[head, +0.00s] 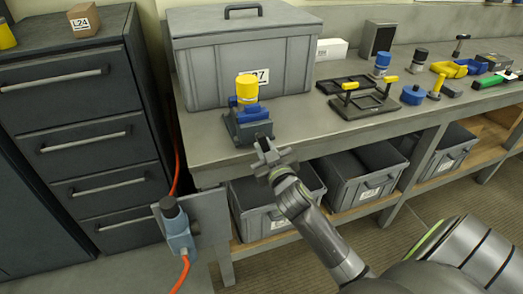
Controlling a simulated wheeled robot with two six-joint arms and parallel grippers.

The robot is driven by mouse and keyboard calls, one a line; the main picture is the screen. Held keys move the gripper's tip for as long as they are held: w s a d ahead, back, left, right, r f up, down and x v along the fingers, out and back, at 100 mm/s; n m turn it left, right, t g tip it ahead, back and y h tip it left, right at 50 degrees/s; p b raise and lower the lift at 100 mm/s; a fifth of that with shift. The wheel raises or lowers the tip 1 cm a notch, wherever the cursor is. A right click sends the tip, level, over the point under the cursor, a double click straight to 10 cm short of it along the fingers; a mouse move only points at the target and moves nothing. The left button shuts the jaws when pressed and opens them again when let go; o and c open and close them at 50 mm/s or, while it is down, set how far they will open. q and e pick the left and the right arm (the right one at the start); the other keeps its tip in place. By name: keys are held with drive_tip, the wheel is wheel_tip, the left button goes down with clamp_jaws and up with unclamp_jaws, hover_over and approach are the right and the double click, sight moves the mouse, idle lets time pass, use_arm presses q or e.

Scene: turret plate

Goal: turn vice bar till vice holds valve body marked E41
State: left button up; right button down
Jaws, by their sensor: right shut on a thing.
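The blue vice (240,124) stands at the near edge of the bench, left of its middle. A valve body with a yellow top (247,90) sits upright in it, between the jaws. I cannot read an E41 mark on it, and I cannot tell whether the jaws press on it. My right gripper (264,148) is at the front of the vice, just off the bench edge, and is shut on the vice bar, which it mostly hides. My left gripper is not in view.
A large grey lidded crate (205,75) stands right behind the vice. A black stand with yellow-topped handles (365,103) and several tools lie to the right on the bench (310,130). Grey bins (262,218) fill the shelf below. A drawer cabinet (75,120) is at the left.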

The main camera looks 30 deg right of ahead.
drive_tip(key=shift+s+f+m, duration=0.15)
drive_tip(key=shift+f+m, duration=0.05)
drive_tip(key=shift+m, duration=0.5)
drive_tip(key=c, duration=1.8)
unclamp_jaws()
drive_tip(key=o, duration=0.5)
drive_tip(key=shift+s+a+r, duration=0.1)
drive_tip(key=shift+s+r, duration=0.1)
drive_tip(key=shift+s+a+f, duration=0.1)
drive_tip(key=shift+s, duration=0.2)
drive_tip(key=b+v, duration=0.2)
drive_tip(key=v, duration=1.5)
drive_tip(key=shift+a+r+b, duration=0.25)
drive_tip(key=shift+a+b, duration=0.05)
drive_tip(key=shift+b, duration=0.05)
